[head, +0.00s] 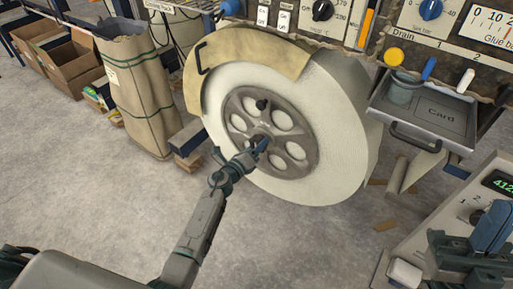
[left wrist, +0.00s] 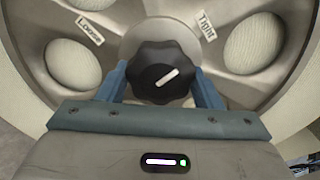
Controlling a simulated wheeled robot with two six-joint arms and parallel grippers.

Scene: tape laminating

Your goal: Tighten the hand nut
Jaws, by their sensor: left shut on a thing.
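The hand nut (left wrist: 161,74) is a black lobed knob with a white pointer line, at the hub of the wheel (head: 235,120). In the left wrist view its pointer slants up to the right, between a "Loose" label (left wrist: 90,31) and a "Tight" label (left wrist: 207,26). My left gripper (head: 262,143) is at the hub in the head view, where it mostly hides the nut. In the left wrist view its blue fingers are on both sides of the nut, shut on it. My right gripper (head: 470,255) seems to be at the lower right; its jaw state is unclear.
A tan cover (head: 240,55) wraps the wheel's upper left. A tray marked "Card" (head: 440,110) juts out at right, below the panel with dials. A tall wrapped sack (head: 140,90) and cardboard boxes (head: 70,65) stand at left.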

